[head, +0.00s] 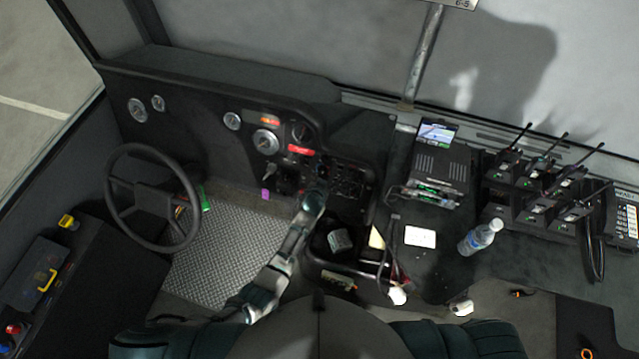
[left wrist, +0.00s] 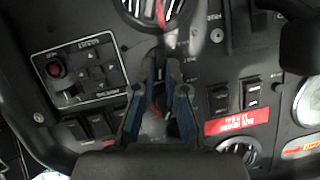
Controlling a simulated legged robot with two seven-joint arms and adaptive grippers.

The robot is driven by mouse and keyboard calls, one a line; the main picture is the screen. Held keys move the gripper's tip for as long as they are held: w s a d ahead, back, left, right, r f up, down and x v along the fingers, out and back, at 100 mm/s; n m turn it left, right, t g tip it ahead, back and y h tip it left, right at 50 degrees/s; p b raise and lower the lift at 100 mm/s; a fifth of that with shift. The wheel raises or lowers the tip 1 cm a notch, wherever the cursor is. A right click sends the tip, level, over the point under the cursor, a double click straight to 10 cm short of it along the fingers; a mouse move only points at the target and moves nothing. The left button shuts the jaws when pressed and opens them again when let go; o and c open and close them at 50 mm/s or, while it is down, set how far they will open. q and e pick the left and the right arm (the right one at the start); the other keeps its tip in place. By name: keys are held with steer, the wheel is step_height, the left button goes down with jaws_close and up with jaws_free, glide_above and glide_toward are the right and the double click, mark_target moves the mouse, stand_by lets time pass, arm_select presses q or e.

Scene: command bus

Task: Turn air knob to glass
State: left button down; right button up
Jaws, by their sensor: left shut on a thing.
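My left gripper (head: 320,168) reaches the centre of the dashboard. In the left wrist view its two blue-edged fingers (left wrist: 161,72) come close together at the panel. They are shut on a small dark knob with a red mark (left wrist: 156,93), apparently the air knob, largely hidden between the fingers. Its label and exact pointing direction cannot be read. Just beyond the fingertips is a round dial (left wrist: 160,10) with a red pointer and black-and-white markings, cut by the picture edge. My right gripper is not in view.
Another round knob (left wrist: 238,150) and rocker switches (left wrist: 235,95) with a red label (left wrist: 237,125) lie to the right in the left wrist view. The steering wheel (head: 110,190) is left of my arm. A radio stack (head: 440,168) and water bottle (head: 480,237) are to the right.

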arm_select(q)
steer(key=shift+s+f, duration=0.2)
steer(key=shift+f, duration=0.15)
steer(key=c, duration=1.2)
jaws_free()
steer(key=shift+w+f, duration=0.1)
steer(key=shift+w, duration=0.15)
steer(key=shift+r, duration=0.2)
steer(key=v, duration=1.1)
steer(key=shift+s+r, duration=0.25)
steer(key=shift+s, duration=0.05)
